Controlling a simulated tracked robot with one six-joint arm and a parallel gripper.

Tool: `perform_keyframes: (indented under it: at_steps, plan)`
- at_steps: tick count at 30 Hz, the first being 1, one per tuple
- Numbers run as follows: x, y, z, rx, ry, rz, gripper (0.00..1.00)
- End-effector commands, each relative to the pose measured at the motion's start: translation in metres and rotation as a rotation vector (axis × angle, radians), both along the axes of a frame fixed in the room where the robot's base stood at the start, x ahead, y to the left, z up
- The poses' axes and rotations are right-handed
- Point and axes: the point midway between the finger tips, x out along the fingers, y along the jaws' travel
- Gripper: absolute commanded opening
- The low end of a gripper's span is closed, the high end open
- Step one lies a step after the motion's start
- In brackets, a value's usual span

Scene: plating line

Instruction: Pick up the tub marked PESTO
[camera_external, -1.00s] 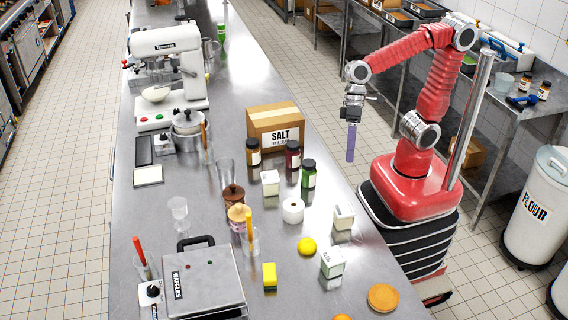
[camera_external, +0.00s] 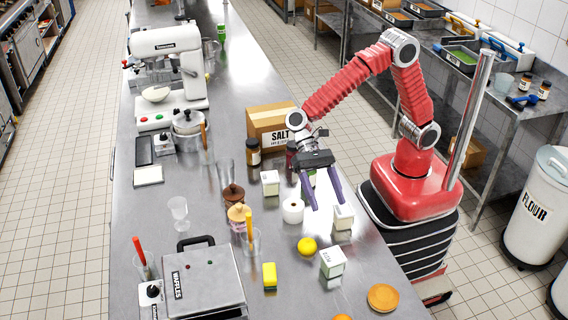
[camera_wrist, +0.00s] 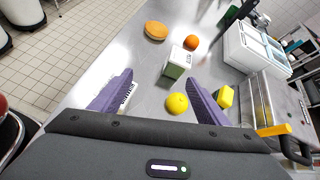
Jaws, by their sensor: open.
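One tub (camera_external: 344,218) is just below and beside my right fingertip in the external view. In the wrist view this tub (camera_wrist: 127,98) is partly hidden behind the left finger, and some dark lettering shows. A second tub (camera_external: 332,262) with a green band stands nearer the counter's near end; it also shows in the wrist view (camera_wrist: 178,63). A third tub (camera_external: 270,183) is farther left. I cannot read which is marked PESTO. My gripper (camera_external: 328,206) is open and empty above the counter, pointing down.
A white roll (camera_external: 293,210) stands left of my fingers. The SALT box (camera_external: 275,122) and jars, one (camera_external: 253,152) brown, stand behind. A waffle iron (camera_external: 205,280) is at the left.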

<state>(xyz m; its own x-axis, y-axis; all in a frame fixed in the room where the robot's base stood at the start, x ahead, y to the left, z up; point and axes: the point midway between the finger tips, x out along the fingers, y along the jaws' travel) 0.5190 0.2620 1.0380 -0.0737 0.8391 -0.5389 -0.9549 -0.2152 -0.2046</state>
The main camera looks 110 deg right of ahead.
Motion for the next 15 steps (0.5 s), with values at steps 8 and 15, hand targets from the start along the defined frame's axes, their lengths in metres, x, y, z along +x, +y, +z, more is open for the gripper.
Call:
perform_keyframes:
  at_steps: [8,15]
  plan:
    - [0.038,0.029,-0.022,0.129,0.194,-0.099,0.69]
    - [0.045,0.035,-0.025,0.158,0.236,-0.120,0.69]
